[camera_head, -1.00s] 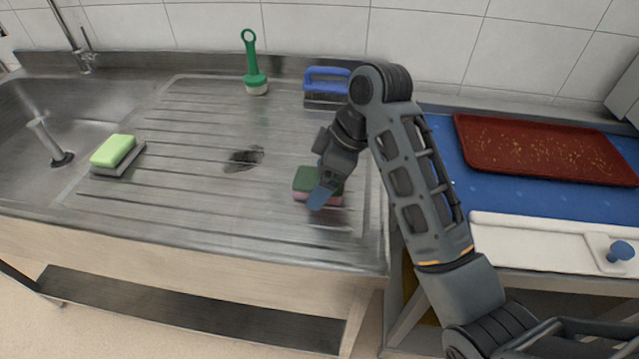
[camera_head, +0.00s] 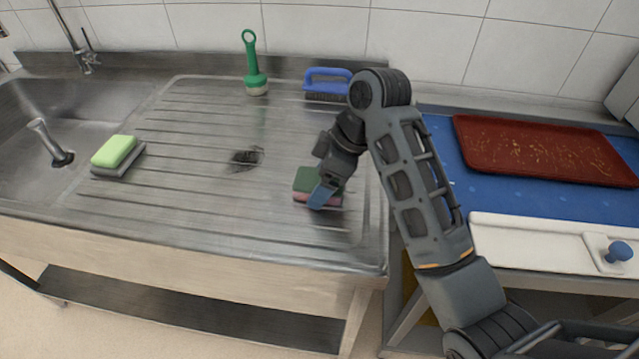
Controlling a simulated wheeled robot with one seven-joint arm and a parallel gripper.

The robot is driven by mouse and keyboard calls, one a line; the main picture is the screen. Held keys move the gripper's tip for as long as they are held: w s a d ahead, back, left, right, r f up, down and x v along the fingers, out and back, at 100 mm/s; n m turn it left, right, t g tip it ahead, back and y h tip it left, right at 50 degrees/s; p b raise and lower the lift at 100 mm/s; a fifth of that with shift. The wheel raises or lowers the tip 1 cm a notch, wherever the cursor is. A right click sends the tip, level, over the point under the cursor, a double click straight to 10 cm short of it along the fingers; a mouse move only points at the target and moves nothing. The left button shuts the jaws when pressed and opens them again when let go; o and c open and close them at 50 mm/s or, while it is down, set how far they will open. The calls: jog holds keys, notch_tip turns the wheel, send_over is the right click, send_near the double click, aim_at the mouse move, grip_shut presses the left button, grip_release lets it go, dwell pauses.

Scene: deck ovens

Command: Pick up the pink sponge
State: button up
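The pink sponge (camera_head: 303,195) has a dark green top layer and a pink lower layer. It lies on the right part of the metal drainboard (camera_head: 190,185). My gripper (camera_head: 321,194) is down at the sponge's right side, with a blue fingertip in front of it. The gripper and that fingertip hide the sponge's right end. The other finger is hidden, so I cannot tell whether the gripper is open or shut on the sponge.
A light green sponge (camera_head: 114,151) sits on a grey holder at the left. A green brush (camera_head: 254,75) and a blue-handled brush (camera_head: 327,84) stand along the back. A dark drain spot (camera_head: 246,158) is mid-board. A red tray (camera_head: 545,148) lies on the blue surface at right.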

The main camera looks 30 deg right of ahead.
jog(key=c, duration=0.8)
jog(key=shift+o, duration=0.2)
jog(key=shift+r, duration=0.1)
jog(key=shift+r, duration=0.25)
jog(key=r, duration=0.2)
jog(key=d+r+p, duration=0.1)
jog(key=r, duration=0.2)
jog(key=s+d+r+p, duration=0.1)
jog(key=d+r+p, duration=0.2)
jog(key=d, duration=0.7)
jog(key=shift+p+v, duration=0.35)
jog(key=shift+v, duration=1.1)
jog(key=shift+a, duration=0.2)
